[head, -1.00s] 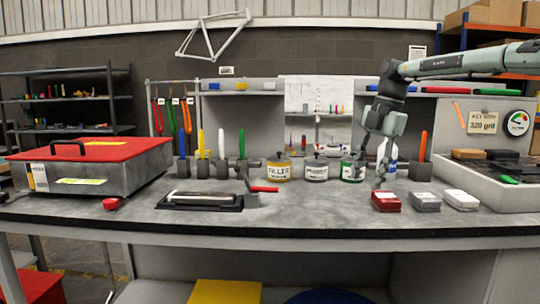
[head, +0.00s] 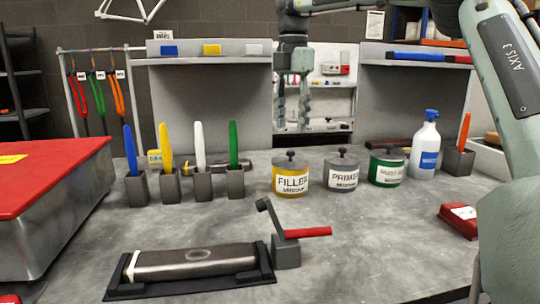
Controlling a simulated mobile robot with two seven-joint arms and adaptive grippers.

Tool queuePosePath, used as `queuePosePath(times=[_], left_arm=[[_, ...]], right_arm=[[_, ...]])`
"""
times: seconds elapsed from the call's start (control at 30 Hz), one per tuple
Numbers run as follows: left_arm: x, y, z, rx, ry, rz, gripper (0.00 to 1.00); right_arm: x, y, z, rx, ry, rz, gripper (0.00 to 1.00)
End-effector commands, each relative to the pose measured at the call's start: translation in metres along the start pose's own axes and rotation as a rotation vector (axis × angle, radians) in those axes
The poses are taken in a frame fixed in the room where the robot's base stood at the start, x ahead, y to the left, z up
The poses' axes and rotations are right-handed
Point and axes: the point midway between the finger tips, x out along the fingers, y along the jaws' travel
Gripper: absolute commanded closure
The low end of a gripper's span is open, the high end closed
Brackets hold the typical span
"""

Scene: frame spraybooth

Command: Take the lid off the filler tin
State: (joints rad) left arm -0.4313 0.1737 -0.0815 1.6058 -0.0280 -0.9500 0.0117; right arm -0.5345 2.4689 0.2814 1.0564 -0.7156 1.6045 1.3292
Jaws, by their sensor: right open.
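The filler tin (head: 291,183) is a yellow tin with a white label reading FILLER, standing upright on the grey bench. Its grey lid (head: 291,160) with a dark knob sits on top of it. My right gripper (head: 292,120) hangs pointing down, above the filler tin in the picture and apart from its knob. Its fingers are spread and nothing is between them. My left gripper is out of view.
The primer tin (head: 341,174) and a green tin (head: 387,169) stand to the right, then a spray bottle (head: 425,148). Holders with coloured handles (head: 204,183) stand left. A red-handled clamp (head: 289,240) and a black tray (head: 120,284) lie in front.

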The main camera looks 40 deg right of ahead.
Motion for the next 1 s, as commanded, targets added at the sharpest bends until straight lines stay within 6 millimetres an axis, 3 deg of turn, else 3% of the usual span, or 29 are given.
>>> queuePosePath(times=[0.4,0.6,0.9,1.0], left_arm=[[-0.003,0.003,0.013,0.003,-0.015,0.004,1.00],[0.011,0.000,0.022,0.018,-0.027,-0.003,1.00],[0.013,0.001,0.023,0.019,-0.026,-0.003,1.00],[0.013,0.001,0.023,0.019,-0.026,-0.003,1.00]], right_arm=[[0.044,0.000,0.002,-0.001,0.002,-0.004,0.58],[0.072,0.001,0.004,-0.001,0.000,-0.002,0.58],[0.077,0.001,0.003,-0.001,-0.001,-0.001,0.58],[0.077,0.001,0.003,-0.001,-0.001,-0.001,0.70]])
